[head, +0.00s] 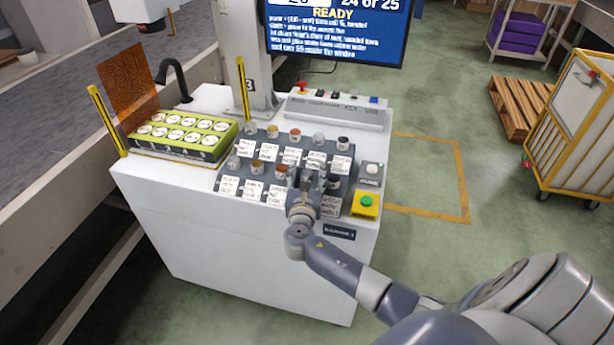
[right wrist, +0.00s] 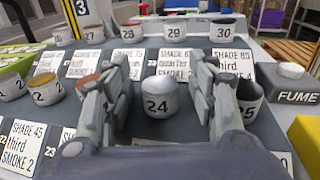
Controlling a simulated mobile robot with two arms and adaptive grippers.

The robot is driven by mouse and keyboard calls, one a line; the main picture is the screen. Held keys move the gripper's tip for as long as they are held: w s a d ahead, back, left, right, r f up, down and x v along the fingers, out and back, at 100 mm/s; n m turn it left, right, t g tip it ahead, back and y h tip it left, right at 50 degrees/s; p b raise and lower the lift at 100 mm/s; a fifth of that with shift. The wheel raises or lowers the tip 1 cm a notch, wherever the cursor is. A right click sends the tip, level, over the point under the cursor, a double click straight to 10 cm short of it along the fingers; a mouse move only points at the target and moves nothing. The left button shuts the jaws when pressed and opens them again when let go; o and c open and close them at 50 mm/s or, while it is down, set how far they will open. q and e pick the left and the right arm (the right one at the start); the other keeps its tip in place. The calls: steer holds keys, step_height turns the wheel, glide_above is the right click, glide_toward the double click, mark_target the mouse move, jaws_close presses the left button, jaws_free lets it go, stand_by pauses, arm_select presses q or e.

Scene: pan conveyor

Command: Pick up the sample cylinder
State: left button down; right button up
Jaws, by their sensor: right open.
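The sample cylinders stand in two stepped rows on a dark rack (head: 218,184). In the right wrist view, a grey-white cylinder marked 24 (right wrist: 160,104) stands upright between the two fingers of my open right gripper (right wrist: 162,80), with gaps on both sides. A dark-topped cylinder marked 25 (right wrist: 249,98) is partly hidden by the right finger. Back-row cylinders marked 28 (right wrist: 131,33), 29 (right wrist: 176,28) and 30 (right wrist: 223,29) stand behind. In the head view my right gripper (head: 304,192) is at the rack's front row. My left gripper is not in view.
A green tray (head: 180,151) of round white pieces lies left of the rack, beside an orange translucent panel (head: 127,86). A yellow box with a green button (head: 366,203) and a FUME button box (head: 370,175) sit close right. A screen (head: 337,30) reads READY.

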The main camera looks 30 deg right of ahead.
mark_target(307, 173)
steer(key=c, duration=1.2)
step_height(307, 173, up, 10)
steer(key=shift+p, duration=0.9)
